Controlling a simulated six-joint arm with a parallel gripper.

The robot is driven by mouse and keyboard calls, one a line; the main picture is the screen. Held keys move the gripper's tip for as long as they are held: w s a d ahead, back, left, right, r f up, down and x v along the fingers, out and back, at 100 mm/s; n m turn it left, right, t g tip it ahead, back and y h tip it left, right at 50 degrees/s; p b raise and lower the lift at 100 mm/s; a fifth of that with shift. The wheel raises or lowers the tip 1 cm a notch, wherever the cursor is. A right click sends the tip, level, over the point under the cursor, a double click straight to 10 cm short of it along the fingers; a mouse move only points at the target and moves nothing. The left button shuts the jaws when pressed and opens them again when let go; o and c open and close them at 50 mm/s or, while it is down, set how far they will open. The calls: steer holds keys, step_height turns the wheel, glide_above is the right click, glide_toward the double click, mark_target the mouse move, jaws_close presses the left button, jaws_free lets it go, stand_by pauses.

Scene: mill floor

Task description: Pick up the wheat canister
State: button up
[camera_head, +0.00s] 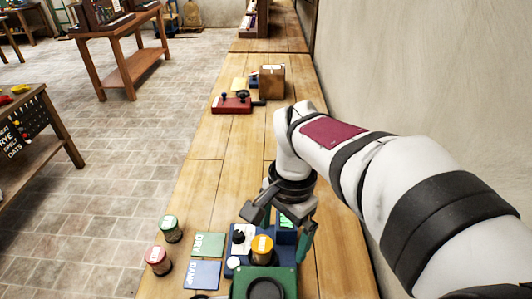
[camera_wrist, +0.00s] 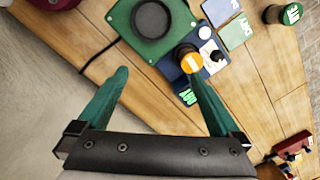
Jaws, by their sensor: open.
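Three lidded canisters show in the head view, and I cannot read their lid labels well enough to tell which is wheat. An orange-lidded one (camera_head: 262,249) stands at a blue device (camera_head: 285,252), beside a green block. A green-lidded one (camera_head: 171,229) and a red-lidded one (camera_head: 158,260) stand at the bench's left edge. My gripper (camera_head: 280,225) is open and empty above the blue device. In the wrist view, my gripper (camera_wrist: 156,75) has its right fingertip close to the orange-lidded canister (camera_wrist: 190,60) in the picture; I cannot tell whether they touch.
A green DRY card (camera_head: 208,245) and a blue DAMP card (camera_head: 202,274) lie on the bench. The green block (camera_wrist: 152,22) has a round dark ring. A red device (camera_head: 232,104) and a brown box (camera_head: 272,82) stand farther back. The middle bench is clear; a wall (camera_head: 430,70) bounds the right.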

steer(key=m, duration=0.2)
glide_above(262, 244)
steer(key=a, duration=0.1)
step_height(262, 244, down, 4)
steer(key=shift+h, duration=0.3)
steer(key=f, duration=1)
steer(key=d+f, duration=0.1)
steer(key=f, duration=0.3)
steer(key=shift+f, duration=0.4)
jaws_close()
steer(key=shift+r, duration=0.2)
